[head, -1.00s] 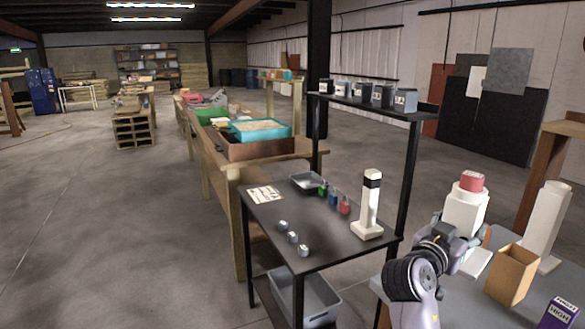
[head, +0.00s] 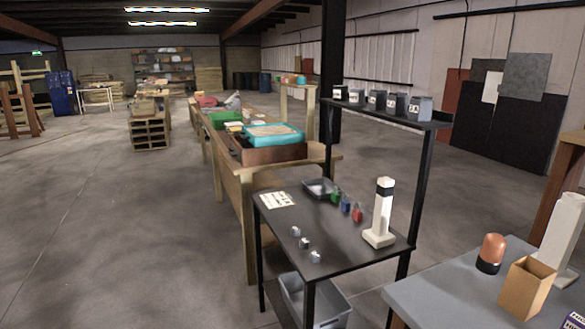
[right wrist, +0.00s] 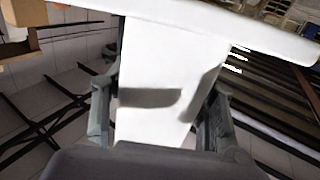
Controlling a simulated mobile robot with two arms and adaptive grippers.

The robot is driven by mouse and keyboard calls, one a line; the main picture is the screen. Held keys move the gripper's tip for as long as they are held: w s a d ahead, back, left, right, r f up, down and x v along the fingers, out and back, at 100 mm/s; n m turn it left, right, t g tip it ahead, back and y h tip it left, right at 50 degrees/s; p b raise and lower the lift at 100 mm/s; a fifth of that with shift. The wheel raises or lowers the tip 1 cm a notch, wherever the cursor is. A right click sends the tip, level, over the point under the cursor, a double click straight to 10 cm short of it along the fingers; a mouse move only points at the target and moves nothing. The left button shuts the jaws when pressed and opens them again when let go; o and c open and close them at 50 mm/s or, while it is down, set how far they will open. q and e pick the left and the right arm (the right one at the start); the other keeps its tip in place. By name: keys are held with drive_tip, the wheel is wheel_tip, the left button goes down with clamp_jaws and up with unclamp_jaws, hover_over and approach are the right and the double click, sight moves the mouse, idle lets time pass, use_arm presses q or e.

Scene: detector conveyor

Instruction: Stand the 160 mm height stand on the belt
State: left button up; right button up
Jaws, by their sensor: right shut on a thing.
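My right gripper (right wrist: 163,93) is shut on a white stand (right wrist: 168,50), with one finger on each side of its post. The stand's wide flat plate runs across the top of the right wrist view. Its other end is hidden behind the gripper, and I cannot read its height. In the head view, neither gripper nor the held stand shows. I cannot make out the belt in either view.
A white post with a black band (head: 383,215) stands on the black table (head: 345,255). The grey table (head: 440,295) at right bears an orange lamp (head: 492,252), an open tan box (head: 526,287) and a white post (head: 562,240). Open floor lies left.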

drive_tip(key=shift+n+y, duration=0.6)
drive_tip(key=shift+y, duration=0.3)
drive_tip(key=s+a, duration=0.2)
drive_tip(key=s, duration=0.1)
drive_tip(key=shift+s+a, duration=0.2)
drive_tip(key=shift+s, duration=0.1)
drive_tip(key=w+d+r+m+h, duration=0.25)
drive_tip(key=w+d+h, duration=0.3)
drive_tip(key=w, duration=0.35)
drive_tip(key=w+d+r+m+g+h, duration=0.4)
drive_tip(key=w+d+r, duration=0.3)
drive_tip(key=r, duration=0.2)
drive_tip(key=w+d+r+m+g+h+b, duration=0.1)
drive_tip(key=w+d+r+m+g+h, duration=0.3)
drive_tip(key=w+d+r+h, duration=0.1)
wheel_tip(320, 180, up, 4)
drive_tip(key=w+d, duration=0.1)
drive_tip(key=w, duration=0.1)
drive_tip(key=shift+w+d+f+m, duration=0.15)
drive_tip(key=shift+w+d+m, duration=0.2)
drive_tip(key=shift+w, duration=0.05)
drive_tip(key=shift+h, duration=0.25)
drive_tip(key=shift+f, duration=9.85)
